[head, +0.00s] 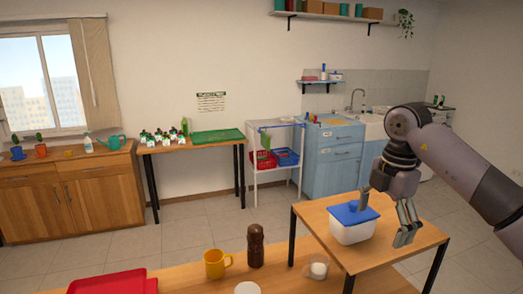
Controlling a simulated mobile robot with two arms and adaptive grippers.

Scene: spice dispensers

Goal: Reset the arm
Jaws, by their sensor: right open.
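My right arm comes in from the right edge. Its gripper (384,220) points down over the small wooden table (425,238), open, with its fingers spread and nothing between them. One finger shows in front of or close to the blue lid of a white box (350,234); I cannot tell whether it touches. My left gripper is not in view.
A brown mill (255,247), a yellow mug (216,264), a small white-topped jar (318,269) and a red tray (105,284) stand on the near surfaces. Open floor (200,226) lies beyond, before the sideboard (80,192) and blue cabinets (335,165).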

